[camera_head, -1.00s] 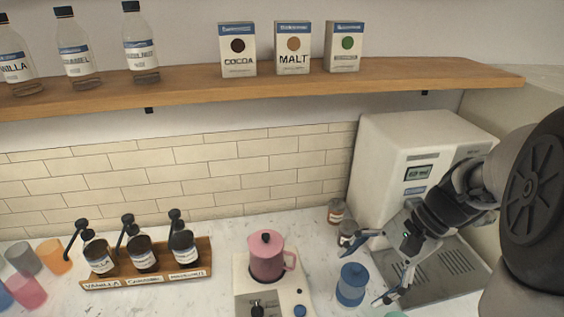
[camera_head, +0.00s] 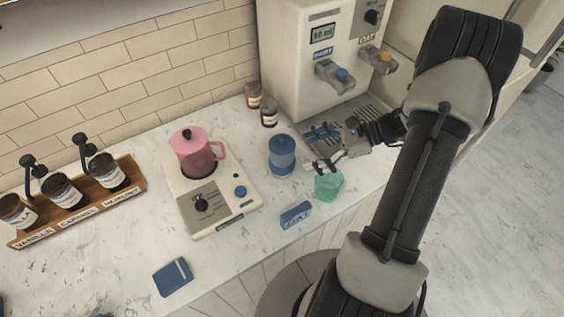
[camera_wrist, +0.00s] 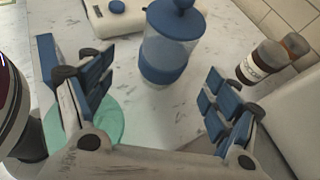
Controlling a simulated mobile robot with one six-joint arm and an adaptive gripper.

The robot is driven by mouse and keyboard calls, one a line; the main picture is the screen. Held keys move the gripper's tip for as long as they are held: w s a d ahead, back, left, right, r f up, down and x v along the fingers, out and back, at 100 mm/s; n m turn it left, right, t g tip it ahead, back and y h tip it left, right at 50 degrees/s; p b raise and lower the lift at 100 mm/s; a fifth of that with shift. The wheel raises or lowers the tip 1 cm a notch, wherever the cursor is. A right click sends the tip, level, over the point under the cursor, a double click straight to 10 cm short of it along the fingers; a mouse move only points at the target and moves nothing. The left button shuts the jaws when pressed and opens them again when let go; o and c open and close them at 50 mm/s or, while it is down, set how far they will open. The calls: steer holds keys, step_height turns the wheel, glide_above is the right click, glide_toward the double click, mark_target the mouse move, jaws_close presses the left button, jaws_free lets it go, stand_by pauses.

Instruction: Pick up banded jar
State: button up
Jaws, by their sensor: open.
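The banded jar is a clear blue-tinted jar with a blue lid and a blue band around its base; it stands upright on the counter in the head view (camera_head: 282,155) and in the wrist view (camera_wrist: 170,45). My gripper (camera_head: 318,150) is just right of the jar in the head view. In the wrist view my gripper (camera_wrist: 158,92) is open and empty, its blue-padded fingers spread to either side, with the jar ahead of the gap and apart from both fingers.
A teal cup (camera_head: 328,187) stands close by, partly behind my left finger in the wrist view. Two small brown jars (camera_head: 261,105) stand behind the banded jar. A pink pitcher (camera_head: 196,152) sits on a white scale-like base (camera_head: 222,212) to the left.

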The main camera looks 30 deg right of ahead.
mark_target(282, 159)
steer(key=x, duration=0.4)
steer(key=shift+w+a+f+b, duration=0.1)
steer(key=shift+w+a+b, duration=0.05)
steer(key=shift+b, duration=0.25)
steer(key=b+x, duration=0.1)
steer(key=x, duration=0.1)
steer(key=b+x, duration=0.1)
steer(key=x, duration=0.1)
steer(key=shift+w+f, duration=0.15)
steer(key=shift+w, duration=0.15)
steer(key=shift+w+a+f, duration=0.2)
steer(key=shift+w, duration=0.05)
steer(key=shift+c, duration=0.4)
steer(key=shift+r, duration=0.1)
steer(key=c, duration=1.5)
